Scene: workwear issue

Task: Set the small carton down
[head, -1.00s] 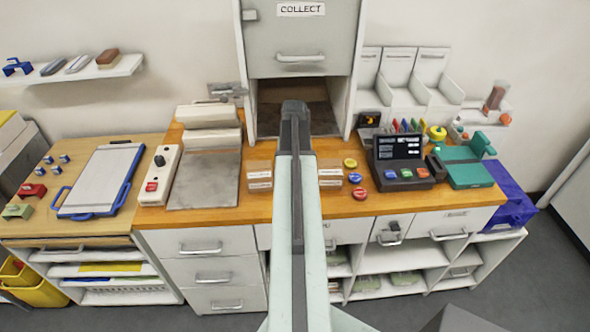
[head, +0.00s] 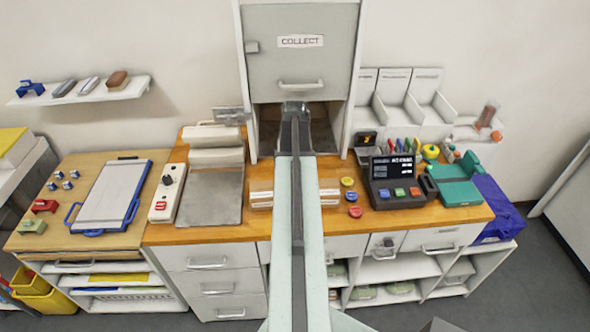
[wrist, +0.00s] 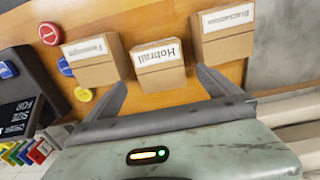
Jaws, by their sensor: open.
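Three small cardboard cartons with white labels stand in a row on the wooden counter (head: 230,234). In the wrist view the middle carton (wrist: 159,72) is labelled "Hotrail", a second carton (wrist: 95,68) stands to its left and a third (wrist: 222,42) to its right; their labels are hard to read. My gripper (wrist: 168,90) is open, with its fingers spread on either side of the middle carton's near end; whether they touch it I cannot tell. In the head view my arm hides the middle carton, while parts of the outer cartons (head: 261,199) (head: 330,198) show beside it.
A "COLLECT" cabinet (head: 300,70) with an open bay stands behind my arm. Left are a grey plate (head: 212,197) and a switch box (head: 167,192). Right are round buttons (head: 355,212), a dark terminal (head: 398,180) and a teal device (head: 458,192). The cartons stand close together.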

